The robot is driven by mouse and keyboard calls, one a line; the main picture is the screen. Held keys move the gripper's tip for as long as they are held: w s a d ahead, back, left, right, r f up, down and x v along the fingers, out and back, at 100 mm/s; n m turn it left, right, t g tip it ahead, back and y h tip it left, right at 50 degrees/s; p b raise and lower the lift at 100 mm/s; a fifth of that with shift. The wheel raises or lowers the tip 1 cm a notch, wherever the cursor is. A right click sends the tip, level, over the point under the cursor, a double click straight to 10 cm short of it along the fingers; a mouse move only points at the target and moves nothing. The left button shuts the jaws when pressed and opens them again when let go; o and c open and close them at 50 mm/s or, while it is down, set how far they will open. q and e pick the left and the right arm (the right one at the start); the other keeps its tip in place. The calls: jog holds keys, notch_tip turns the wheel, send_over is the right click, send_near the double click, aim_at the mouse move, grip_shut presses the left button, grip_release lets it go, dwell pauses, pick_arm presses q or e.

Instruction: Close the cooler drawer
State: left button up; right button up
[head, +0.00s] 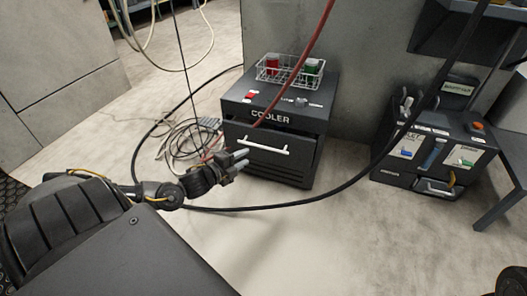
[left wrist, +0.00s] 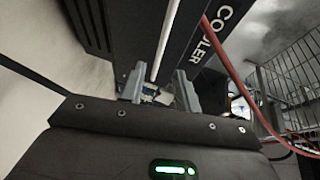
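The cooler (head: 282,98) is a dark box on the floor with the word COOLER on its front. Its drawer (head: 300,163) stands out partly, with a dark gap above its front panel. The pale bar handle (head: 262,146) runs across the drawer front; it also shows in the left wrist view (left wrist: 166,40). My left gripper (head: 243,159) is at the left part of the drawer front, close to the handle. In the left wrist view its two fingers (left wrist: 160,90) are spread, with the handle bar end between them. Whether they touch it is unclear. My right gripper is not in view.
A wire basket (head: 290,70) with red and green items sits on the cooler. A red hose (head: 310,50) hangs in front of it, and a black cable (head: 350,190) loops around. Coiled cables (head: 187,143) lie left. A dark station (head: 432,158) stands right.

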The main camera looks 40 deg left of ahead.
aim_at(263, 148)
pick_arm(q)
jog(key=w+b, duration=0.2)
jog(key=w, duration=0.1)
jog(key=w+f+b, duration=0.1)
jog(key=w+b, duration=0.1)
jog(key=w, duration=0.2)
jog(key=w+f+b, duration=0.1)
jog(key=w+b, duration=0.1)
jog(key=w, duration=0.1)
jog(key=shift+w+d, duration=0.35)
jog(key=shift+d, duration=0.05)
jog(key=shift+r, duration=0.1)
grip_shut()
